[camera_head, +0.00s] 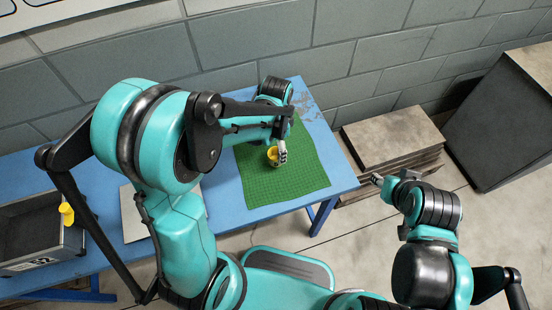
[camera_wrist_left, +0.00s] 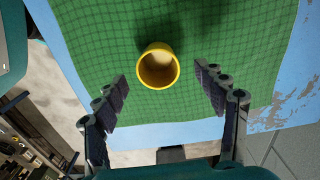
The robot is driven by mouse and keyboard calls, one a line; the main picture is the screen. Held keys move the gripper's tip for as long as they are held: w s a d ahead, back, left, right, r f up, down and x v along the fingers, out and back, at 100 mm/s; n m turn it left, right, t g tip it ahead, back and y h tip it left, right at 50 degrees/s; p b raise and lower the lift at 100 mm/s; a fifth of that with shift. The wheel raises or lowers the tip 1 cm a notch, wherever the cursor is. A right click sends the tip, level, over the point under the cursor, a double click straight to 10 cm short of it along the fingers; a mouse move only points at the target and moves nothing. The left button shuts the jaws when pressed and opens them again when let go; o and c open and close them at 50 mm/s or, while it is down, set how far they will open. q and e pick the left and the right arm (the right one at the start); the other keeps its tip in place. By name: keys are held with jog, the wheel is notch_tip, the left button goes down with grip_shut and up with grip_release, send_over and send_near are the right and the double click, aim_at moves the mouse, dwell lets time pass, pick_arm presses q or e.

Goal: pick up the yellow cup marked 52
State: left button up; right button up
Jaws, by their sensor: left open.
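A yellow cup (camera_head: 271,155) stands on the green mat (camera_head: 290,185) on the blue table. No mark on it is readable. In the left wrist view the cup (camera_wrist_left: 158,84) shows from above, its mouth open and its inside pale. My left gripper (camera_wrist_left: 161,74) is open, with one finger on each side of the cup and visible gaps to both. In the head view my left gripper (camera_head: 281,153) is at the cup and partly covers it. My right gripper (camera_head: 379,182) is off the table to the right, away from the cup; its jaw opening is unclear.
A grey bin (camera_head: 60,255) with a label like 52 stands at the table's left, with a yellow object (camera_head: 66,213) at its rim. A pale flat sheet (camera_head: 133,213) lies beside it. A stack of boards (camera_head: 390,138) is right of the table. A block wall (camera_head: 330,50) runs behind.

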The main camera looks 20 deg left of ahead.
aim_at(276, 154)
pick_arm(q)
notch_tip(276, 154, down, 4)
jog(key=shift+s+r+b, duration=0.1)
jog(key=shift+b, duration=0.6)
jog(key=shift+r, duration=0.1)
jog(key=c, duration=1.3)
jog(key=shift+o, duration=0.2)
